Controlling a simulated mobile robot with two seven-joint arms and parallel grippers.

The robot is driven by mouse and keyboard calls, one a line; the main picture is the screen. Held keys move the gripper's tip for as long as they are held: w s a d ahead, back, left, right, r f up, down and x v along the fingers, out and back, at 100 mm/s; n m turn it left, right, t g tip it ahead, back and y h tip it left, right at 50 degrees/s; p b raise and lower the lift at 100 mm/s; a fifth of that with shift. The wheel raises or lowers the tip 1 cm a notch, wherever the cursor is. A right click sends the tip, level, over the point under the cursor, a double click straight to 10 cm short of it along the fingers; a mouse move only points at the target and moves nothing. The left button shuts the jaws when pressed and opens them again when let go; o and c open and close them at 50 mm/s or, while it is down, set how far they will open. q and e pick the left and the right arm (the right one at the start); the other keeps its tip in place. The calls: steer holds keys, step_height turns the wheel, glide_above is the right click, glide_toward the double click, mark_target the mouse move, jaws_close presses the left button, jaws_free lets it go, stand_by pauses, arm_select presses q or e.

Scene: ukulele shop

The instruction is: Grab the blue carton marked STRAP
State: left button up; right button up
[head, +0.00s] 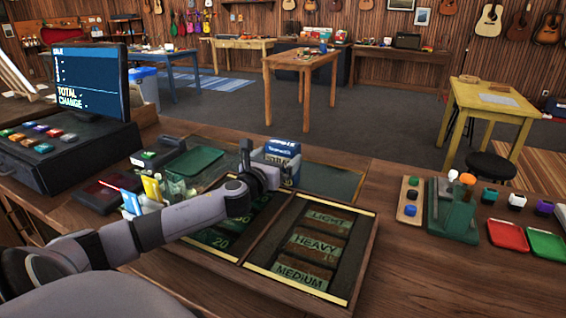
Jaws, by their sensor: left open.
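The blue carton (284,149) stands on the counter just beyond the wooden tray, with a pale top edge and partly hidden lettering on its front. My left gripper (262,163) is open, close in front of the carton and at its left side. It hides the carton's lower front. I cannot tell whether the fingers touch the carton or are around it. My right gripper is not in view.
The two-part wooden tray (368,250), with LIGHT, HEAVY and MEDIUM labels, lies under and right of my arm. A register screen (88,85) stands left. A green stand (452,212) and red (507,235) and green (546,243) trays lie right. Counter between is clear.

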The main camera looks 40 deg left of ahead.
mark_target(279, 156)
arm_select(q)
steer(key=shift+x, duration=1.7)
steer(key=c, duration=0.8)
steer(key=shift+o, duration=0.2)
steer(key=shift+r, duration=0.1)
